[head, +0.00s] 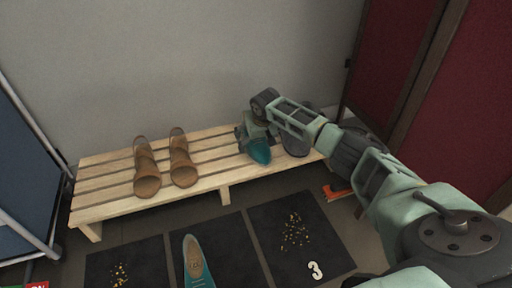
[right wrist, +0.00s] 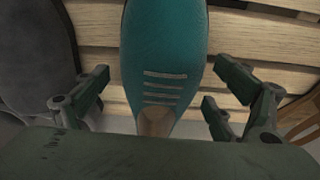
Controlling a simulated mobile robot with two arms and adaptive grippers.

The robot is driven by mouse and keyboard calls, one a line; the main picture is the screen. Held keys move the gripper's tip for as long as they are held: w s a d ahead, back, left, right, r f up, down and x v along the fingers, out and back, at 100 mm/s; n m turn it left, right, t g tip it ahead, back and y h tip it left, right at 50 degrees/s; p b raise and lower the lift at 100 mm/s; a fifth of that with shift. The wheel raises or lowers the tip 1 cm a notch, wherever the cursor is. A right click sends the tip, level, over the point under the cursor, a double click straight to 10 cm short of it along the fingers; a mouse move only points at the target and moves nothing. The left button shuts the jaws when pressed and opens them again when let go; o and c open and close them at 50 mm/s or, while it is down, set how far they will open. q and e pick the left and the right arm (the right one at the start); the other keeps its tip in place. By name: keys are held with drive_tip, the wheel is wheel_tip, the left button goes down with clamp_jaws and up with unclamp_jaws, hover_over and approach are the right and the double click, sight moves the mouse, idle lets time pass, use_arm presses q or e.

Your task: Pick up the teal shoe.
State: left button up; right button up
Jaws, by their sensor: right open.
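A teal shoe (head: 260,152) stands on the slatted wooden bench (head: 105,183), toward its right end. My right gripper (head: 254,138) is at this shoe, partly hiding it. In the right wrist view the teal shoe (right wrist: 166,45) lies between the open fingers, with a visible gap on each side. Its pale opening and light lace bars face the gripper's palm. A second teal shoe (head: 190,256) with a pale insole lies on the middle dark mat on the floor. My left gripper is not in view.
A dark grey shoe (head: 296,146) stands close beside the teal one; it also shows in the right wrist view (right wrist: 35,50). Two brown shoes (head: 147,170) stand on the bench's left half. An orange-red object (head: 337,193) lies on the floor. Red panels (head: 462,100) stand at right.

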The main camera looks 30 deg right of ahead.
drive_tip(key=c, duration=1.5)
drive_tip(key=shift+o, duration=0.2)
drive_tip(key=shift+r, duration=0.1)
